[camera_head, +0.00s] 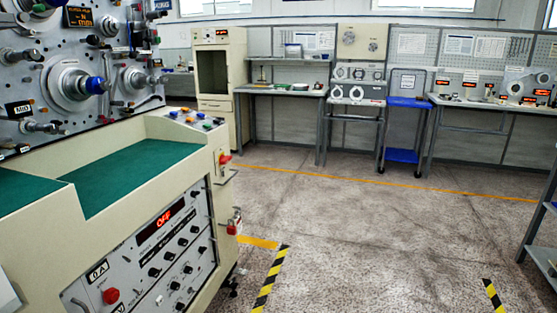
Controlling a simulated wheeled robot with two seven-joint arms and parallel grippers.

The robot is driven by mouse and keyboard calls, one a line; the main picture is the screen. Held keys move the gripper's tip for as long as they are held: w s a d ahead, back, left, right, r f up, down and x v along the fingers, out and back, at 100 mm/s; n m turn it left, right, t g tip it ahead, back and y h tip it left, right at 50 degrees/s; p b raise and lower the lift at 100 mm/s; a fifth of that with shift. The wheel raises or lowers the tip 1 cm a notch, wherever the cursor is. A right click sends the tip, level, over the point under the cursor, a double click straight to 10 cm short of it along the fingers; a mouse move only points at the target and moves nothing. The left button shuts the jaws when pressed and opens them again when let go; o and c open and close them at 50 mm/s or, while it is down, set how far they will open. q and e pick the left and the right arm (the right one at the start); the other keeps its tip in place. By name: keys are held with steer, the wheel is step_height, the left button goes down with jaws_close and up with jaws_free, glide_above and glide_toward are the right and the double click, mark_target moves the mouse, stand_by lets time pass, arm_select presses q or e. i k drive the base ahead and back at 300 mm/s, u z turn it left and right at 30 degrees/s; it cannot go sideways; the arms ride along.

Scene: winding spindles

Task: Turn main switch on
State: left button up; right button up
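The winding machine (110,215) fills the left side, a cream cabinet with a green-topped ledge. Its front panel has a red display (162,217) that reads OFF, rows of black knobs, and a red round button (110,296) at lower left. On the right end of the cabinet are a small red knob (225,159) and, lower down, a red switch-like part (234,221) seen edge-on. I cannot tell from labels which one is the main switch. Neither of my grippers is in view.
Yellow-black floor stripes (271,279) lie beside the machine's right end. The grey floor (370,230) in the middle is open. Benches (280,90), a blue cart (403,103) and a tall cabinet (214,70) line the back. A shelf rack (541,250) stands at the right edge.

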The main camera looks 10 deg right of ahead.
mark_target(224, 160)
steer(key=z, duration=0.45)
steer(key=i, duration=1.4)
steer(key=u, duration=0.4)
steer(key=i, duration=1.3)
steer(key=u, duration=0.85)
